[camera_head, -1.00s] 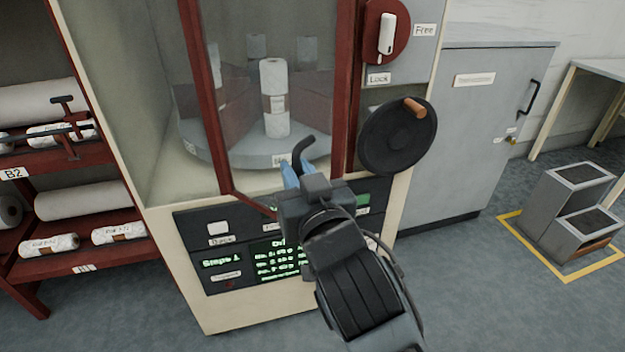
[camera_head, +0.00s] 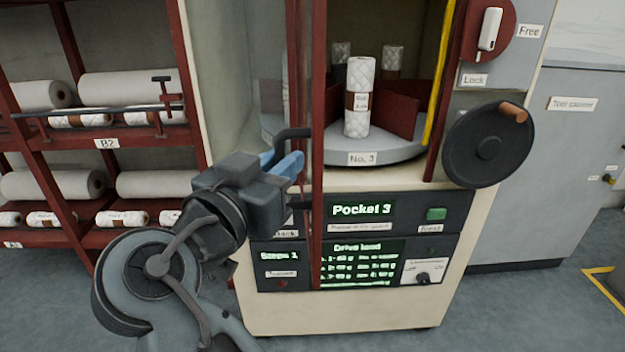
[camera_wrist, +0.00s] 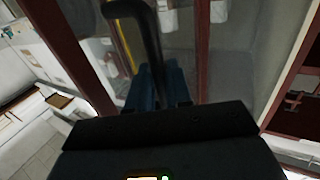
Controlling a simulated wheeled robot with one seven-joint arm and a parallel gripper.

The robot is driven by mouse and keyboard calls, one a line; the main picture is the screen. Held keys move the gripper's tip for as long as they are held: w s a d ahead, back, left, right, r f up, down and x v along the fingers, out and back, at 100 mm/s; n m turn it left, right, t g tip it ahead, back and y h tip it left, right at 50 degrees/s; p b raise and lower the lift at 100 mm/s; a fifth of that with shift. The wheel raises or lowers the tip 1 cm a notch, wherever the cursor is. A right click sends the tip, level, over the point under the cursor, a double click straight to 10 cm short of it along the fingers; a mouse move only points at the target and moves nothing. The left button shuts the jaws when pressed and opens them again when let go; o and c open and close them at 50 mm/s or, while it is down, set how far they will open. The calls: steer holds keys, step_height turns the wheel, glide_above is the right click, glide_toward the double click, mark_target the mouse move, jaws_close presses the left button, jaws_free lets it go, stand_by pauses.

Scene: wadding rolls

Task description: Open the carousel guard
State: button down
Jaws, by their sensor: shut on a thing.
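The carousel guard (camera_head: 319,110) is a glass door in a dark red frame. In the head view it stands swung out, seen nearly edge-on, left of the carousel opening. Its black bent handle (camera_head: 292,134) sticks out to the left; it also shows in the wrist view (camera_wrist: 146,28). My gripper (camera_head: 284,163), with blue fingers, is shut on the handle. In the wrist view the fingers close around the handle's lower part. Behind the opening, the grey carousel (camera_head: 395,150) bears a white roll (camera_head: 359,105) above a "No. 3" label.
A black handwheel (camera_head: 482,150) with an orange knob is right of the opening, below a Free/Lock switch (camera_head: 490,30). The control panel (camera_head: 375,212) below reads "Pocket 3". A red rack (camera_head: 165,138) of rolls stands left. Open floor lies in front of the right cabinet.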

steer(key=shift+w+a+m+g+h+b, duration=0.2)
steer(key=shift+a+m+g+h+b, duration=0.15)
steer(key=shift+a+h, duration=0.25)
steer(key=shift+w+a+m+g+h+b, duration=0.25)
steer(key=shift+a+m+h, duration=0.25)
steer(key=shift+a, duration=0.15)
steer(key=c, duration=1.3)
jaws_free()
steer(key=shift+o, duration=0.3)
steer(key=shift+a, duration=0.1)
steer(key=shift+s, duration=0.1)
steer(key=v, duration=0.7)
steer(key=shift+s+p, duration=0.3)
steer(key=shift+s, duration=0.05)
steer(key=shift+a, duration=0.2)
